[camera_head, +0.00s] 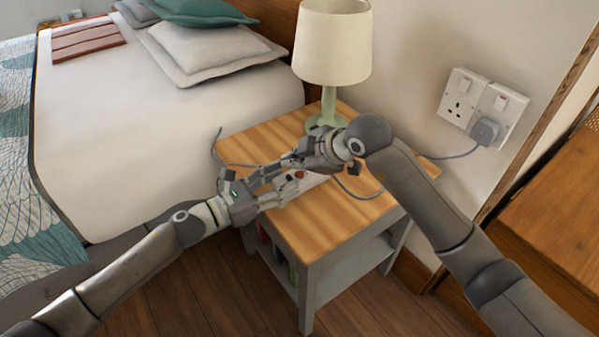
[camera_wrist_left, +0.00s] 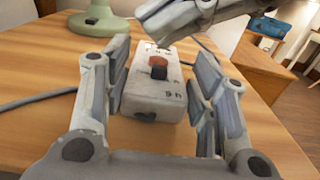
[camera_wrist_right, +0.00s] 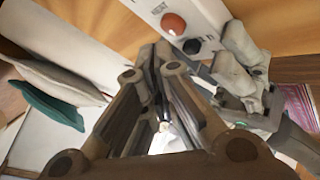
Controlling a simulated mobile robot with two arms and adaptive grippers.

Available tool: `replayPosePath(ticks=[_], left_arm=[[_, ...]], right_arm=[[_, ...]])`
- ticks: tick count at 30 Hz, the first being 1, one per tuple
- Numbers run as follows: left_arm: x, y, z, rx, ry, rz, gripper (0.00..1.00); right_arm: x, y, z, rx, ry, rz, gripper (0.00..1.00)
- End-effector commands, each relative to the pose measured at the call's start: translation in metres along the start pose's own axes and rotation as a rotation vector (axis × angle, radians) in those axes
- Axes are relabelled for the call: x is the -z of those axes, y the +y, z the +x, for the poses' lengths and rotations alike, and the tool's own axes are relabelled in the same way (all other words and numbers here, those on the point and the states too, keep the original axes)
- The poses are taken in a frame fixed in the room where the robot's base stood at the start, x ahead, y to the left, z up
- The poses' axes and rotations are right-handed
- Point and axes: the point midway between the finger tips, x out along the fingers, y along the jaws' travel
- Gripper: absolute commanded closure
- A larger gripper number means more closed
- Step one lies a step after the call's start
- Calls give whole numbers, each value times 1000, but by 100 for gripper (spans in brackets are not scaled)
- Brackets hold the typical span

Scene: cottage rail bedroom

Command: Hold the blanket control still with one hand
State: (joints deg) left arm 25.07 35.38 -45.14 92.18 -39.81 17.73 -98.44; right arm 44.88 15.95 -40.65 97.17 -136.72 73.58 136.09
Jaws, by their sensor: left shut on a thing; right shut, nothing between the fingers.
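The blanket control is a small white box with a red round button and dark markings; it lies on the wooden bedside table (camera_head: 325,225). In the left wrist view the control (camera_wrist_left: 150,98) sits between the fingers of my left gripper (camera_wrist_left: 162,68), which is shut on its sides. The head view shows my left gripper (camera_head: 284,182) at the control, partly hiding it. My right gripper (camera_head: 287,166) is shut and empty, close beside and above the control's far end. The right wrist view shows the control (camera_wrist_right: 190,12) just beyond the shut right fingers (camera_wrist_right: 160,58).
A lamp (camera_head: 333,45) with a green base stands at the table's back. A grey cable (camera_head: 355,193) loops over the tabletop. A plug (camera_head: 484,132) sits in the wall socket (camera_head: 458,100). The bed (camera_head: 150,120) is left; the table's front is clear.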

Motion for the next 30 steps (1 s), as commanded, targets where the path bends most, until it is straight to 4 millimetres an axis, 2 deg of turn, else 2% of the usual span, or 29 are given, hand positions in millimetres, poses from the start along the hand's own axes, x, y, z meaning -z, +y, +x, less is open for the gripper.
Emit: replayPosePath(ticks=[7,21,30], left_arm=[[0,0,0,0,0,0,75],[0,0,0,0,0,0,75],[0,0,0,0,0,0,75]], right_arm=[[1,1,-1,-1,1,0,100],[23,23,-31,-2,2,-1,100],[26,25,-35,0,1,0,100]])
